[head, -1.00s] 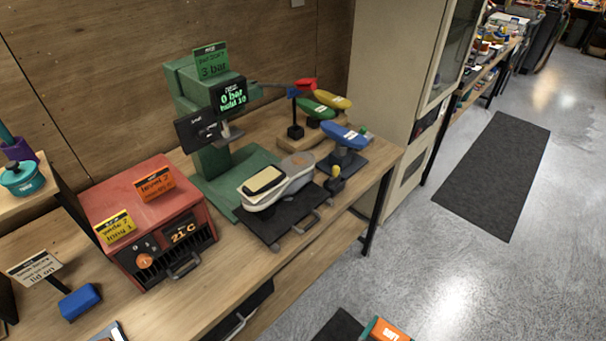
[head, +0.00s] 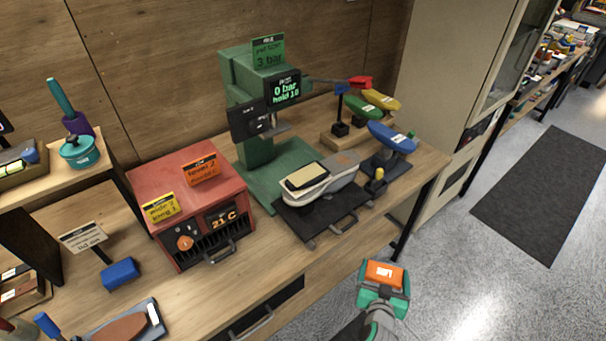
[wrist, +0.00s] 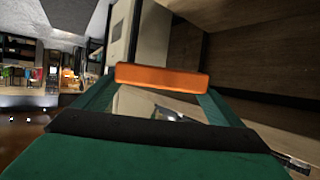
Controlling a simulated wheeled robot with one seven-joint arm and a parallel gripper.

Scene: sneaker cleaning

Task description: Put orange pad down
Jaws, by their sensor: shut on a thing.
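The orange pad (head: 384,273) is a small flat block with a white label. My gripper (head: 382,284) is shut on it and holds it in the air at the lower middle of the head view, in front of the workbench. In the wrist view the orange pad (wrist: 162,79) lies across between the green fingers, seen on its long edge. The gripper stands apart from the bench top, nearer to me than its front edge.
The workbench (head: 185,296) carries a red heater box (head: 190,205), a green press (head: 245,100) and a sole (head: 325,183) on a black tray (head: 320,220). A blue block (head: 120,274) lies at the left. Bare wood shows in front of the heater.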

